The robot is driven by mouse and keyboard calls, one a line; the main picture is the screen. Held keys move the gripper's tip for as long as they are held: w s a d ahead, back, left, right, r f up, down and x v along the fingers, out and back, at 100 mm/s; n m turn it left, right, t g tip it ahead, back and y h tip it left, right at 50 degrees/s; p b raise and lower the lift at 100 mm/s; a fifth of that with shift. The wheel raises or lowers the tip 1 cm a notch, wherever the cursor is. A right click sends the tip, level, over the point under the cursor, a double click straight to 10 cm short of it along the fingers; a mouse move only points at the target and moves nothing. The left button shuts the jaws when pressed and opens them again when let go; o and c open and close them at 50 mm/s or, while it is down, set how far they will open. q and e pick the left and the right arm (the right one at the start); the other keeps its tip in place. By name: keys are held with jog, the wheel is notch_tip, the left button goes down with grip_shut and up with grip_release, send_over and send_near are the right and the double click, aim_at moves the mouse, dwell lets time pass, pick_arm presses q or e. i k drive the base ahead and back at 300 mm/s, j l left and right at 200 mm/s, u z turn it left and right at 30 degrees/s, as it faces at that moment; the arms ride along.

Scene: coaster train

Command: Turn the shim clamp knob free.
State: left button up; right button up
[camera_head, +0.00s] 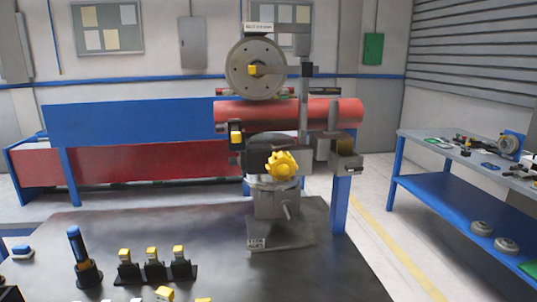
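A yellow lobed knob (282,164) sits on the front of the grey fixture, facing me; it looks like the shim clamp knob, but I cannot read a label on it. The grey fixture (277,204) stands on the dark table, below a red tube (290,112) and a grey wheel (255,69). Nothing touches the yellow knob. Neither of my grippers shows in the head view.
On the dark table (335,270), a blue-handled tool (77,246) stands upright in a holder, beside several yellow-topped pieces in black stands (154,272). The table around the fixture is clear. A blue workbench (450,200) with parts stands right, across an open floor.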

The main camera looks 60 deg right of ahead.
aim_at(351, 166)
jog(key=z, duration=1.85)
